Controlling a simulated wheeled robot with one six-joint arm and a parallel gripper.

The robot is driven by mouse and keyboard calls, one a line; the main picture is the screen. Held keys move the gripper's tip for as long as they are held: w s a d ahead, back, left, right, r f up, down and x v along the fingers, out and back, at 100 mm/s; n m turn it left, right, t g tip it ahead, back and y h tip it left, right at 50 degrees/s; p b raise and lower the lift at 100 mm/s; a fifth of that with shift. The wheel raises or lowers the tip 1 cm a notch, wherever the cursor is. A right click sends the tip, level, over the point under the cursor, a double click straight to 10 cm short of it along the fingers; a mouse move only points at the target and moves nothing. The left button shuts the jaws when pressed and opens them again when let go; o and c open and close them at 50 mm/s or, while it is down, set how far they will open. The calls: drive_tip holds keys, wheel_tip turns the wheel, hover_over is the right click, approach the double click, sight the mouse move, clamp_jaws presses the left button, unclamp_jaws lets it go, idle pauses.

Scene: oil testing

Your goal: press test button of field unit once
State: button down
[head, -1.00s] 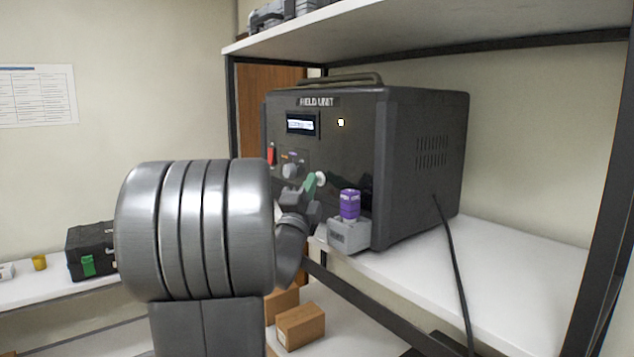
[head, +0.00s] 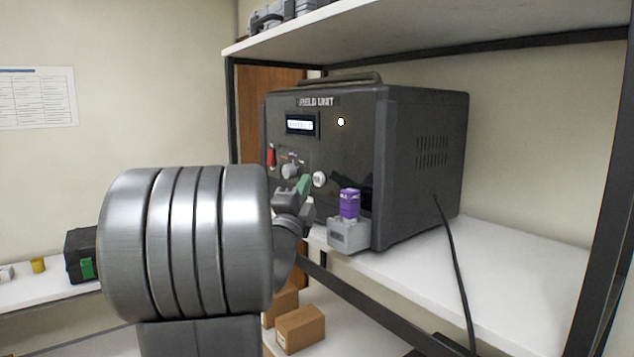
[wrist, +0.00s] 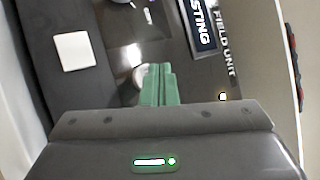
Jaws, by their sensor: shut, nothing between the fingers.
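The field unit (head: 345,150) is a dark box on the shelf, with its label above a lit display (head: 300,124). In the wrist view its display (wrist: 199,22) shows letters ending in "STING". The round white test button (head: 319,179) is on the front panel, right of a knob (head: 290,171). My gripper (head: 304,183) is shut and empty, with its green fingertips just left of the button and apparently apart from it. In the wrist view the green fingers (wrist: 160,85) partly cover a round white button (wrist: 139,76).
A grey block (head: 348,235) with a purple-capped container (head: 349,204) stands before the unit's lower right. A small lamp (head: 341,122) glows on the panel. A cable (head: 455,265) hangs at the right. An upper shelf (head: 430,30) overhangs the unit. Cardboard boxes (head: 300,328) lie below.

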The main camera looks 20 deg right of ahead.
drive_tip(key=a, duration=0.1)
drive_tip(key=s+a+b, duration=0.1)
drive_tip(key=a, duration=0.2)
drive_tip(key=shift+s+a+b, duration=0.3)
drive_tip(key=shift+s+a, duration=0.05)
idle(0.6)
drive_tip(key=p, duration=0.1)
drive_tip(key=d+p, duration=0.1)
drive_tip(key=p, duration=0.1)
drive_tip(key=shift+w+d+r, duration=0.2)
drive_tip(key=shift+w+d, duration=0.05)
drive_tip(key=shift+w, duration=0.1)
drive_tip(key=p, duration=0.3)
drive_tip(key=shift+p, duration=0.35)
